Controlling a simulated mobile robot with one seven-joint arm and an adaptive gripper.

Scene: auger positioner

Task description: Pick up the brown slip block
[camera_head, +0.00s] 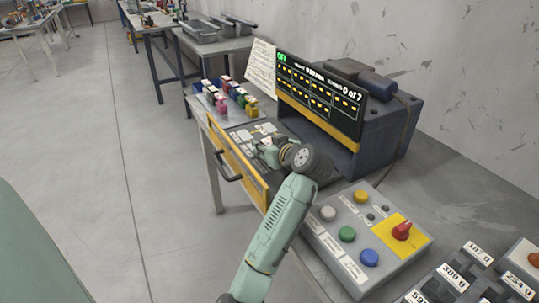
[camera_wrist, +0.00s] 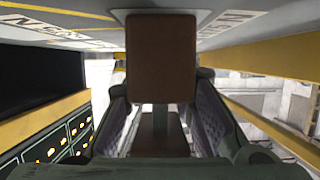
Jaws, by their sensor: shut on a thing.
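The brown slip block (camera_wrist: 161,62) fills the upper middle of the wrist view, standing between the two finger pads of my gripper (camera_wrist: 160,122). The fingers are shut on it from both sides. In the head view my gripper (camera_head: 266,151) is low over the grey work surface (camera_head: 240,134), in front of the machine with the dark display. I cannot make out the block in the head view; the gripper and wrist hide it. Whether the block touches the surface cannot be told.
The display (camera_head: 318,93) and blue-grey housing (camera_head: 385,128) stand just behind my gripper. A button panel (camera_head: 345,225) with a red knob (camera_head: 402,230) is at right. Several coloured blocks (camera_head: 222,98) stand on a tray at left. Labelled weights (camera_head: 480,255) sit front right.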

